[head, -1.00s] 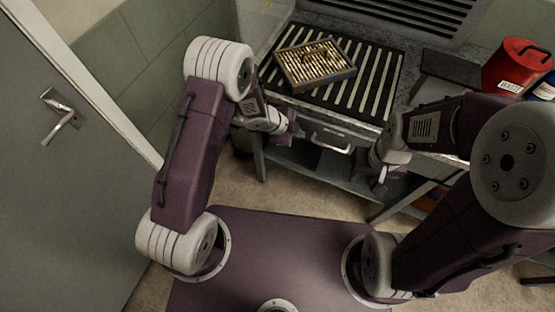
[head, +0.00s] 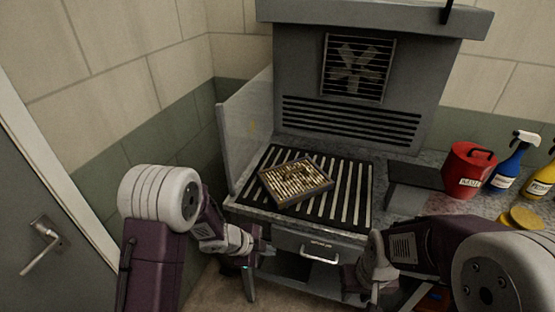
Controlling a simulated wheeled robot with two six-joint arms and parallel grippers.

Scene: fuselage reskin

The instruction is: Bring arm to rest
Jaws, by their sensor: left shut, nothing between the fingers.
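My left gripper (head: 250,268) is in the lower middle of the head view, in front of the workbench and below its top. It is shut with nothing in it. My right gripper (head: 364,284) is at the lower right, in front of the bench's drawer front, pointing down. Its fingers are mostly hidden behind its own wrist and too small to read. Both grippers are apart from the tray (head: 323,187) on the slatted bench top.
The slatted bench top (head: 352,215) stands under a grey hood with a fan grille (head: 357,68). A clear side panel (head: 247,130) is at its left. A red can (head: 467,170), a blue spray bottle (head: 510,165) and a yellow bottle (head: 540,181) stand right. A door (head: 25,190) is far left.

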